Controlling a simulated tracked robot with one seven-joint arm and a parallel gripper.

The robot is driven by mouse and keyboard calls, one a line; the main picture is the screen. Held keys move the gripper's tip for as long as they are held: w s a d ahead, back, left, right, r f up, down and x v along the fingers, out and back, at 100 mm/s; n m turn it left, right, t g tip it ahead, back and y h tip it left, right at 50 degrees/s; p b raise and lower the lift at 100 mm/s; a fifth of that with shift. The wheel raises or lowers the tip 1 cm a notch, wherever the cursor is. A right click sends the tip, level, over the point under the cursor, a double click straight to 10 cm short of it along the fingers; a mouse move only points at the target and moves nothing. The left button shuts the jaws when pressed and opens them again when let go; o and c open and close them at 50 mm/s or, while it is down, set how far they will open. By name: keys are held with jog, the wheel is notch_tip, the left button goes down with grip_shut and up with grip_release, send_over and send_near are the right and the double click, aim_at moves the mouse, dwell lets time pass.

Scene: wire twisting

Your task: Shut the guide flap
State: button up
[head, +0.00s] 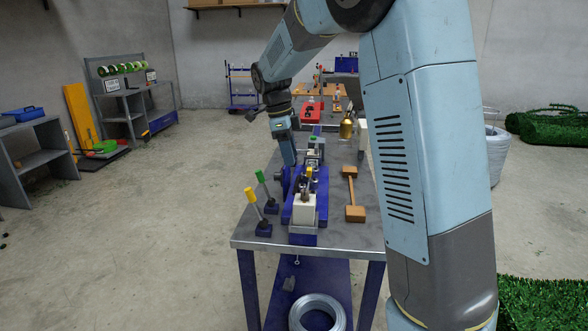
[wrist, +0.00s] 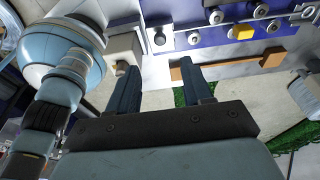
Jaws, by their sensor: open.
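The blue wire-twisting machine (head: 318,200) stands on the grey workbench, with rollers and a pale block (head: 304,208) at its near end. In the wrist view its blue plate (wrist: 205,35) carries several round rollers and a yellow part (wrist: 242,31). I cannot tell which part is the guide flap, or whether it is open or shut. My gripper (head: 291,163) points down over the left side of the machine. In the wrist view its two fingers (wrist: 161,73) are apart with nothing between them.
Levers with a yellow handle (head: 249,194) and a green handle (head: 260,176) stand at the bench's left. A wooden bar with block ends (head: 351,190) lies right of the machine. A brass-coloured bottle (head: 346,128) stands farther back. A wire coil (head: 317,314) lies on the lower shelf.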

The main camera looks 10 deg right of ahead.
jog(key=shift+v, duration=1)
jog(key=s+d+r+n+t+y, duration=0.1)
jog(key=s+d+r+n+t, duration=0.15)
jog(key=s+d+n, duration=0.4)
jog(key=s+d+r+n+t+y, duration=0.1)
jog(key=s+d+r+n, duration=0.2)
jog(key=s, duration=0.7)
jog(key=s+d+f+n+t, duration=0.1)
jog(key=s+f+n+t, duration=0.1)
jog(key=s+n, duration=1)
jog(key=shift+s+f+t, duration=0.25)
jog(key=shift+s+t, duration=0.2)
jog(key=shift+s, duration=1)
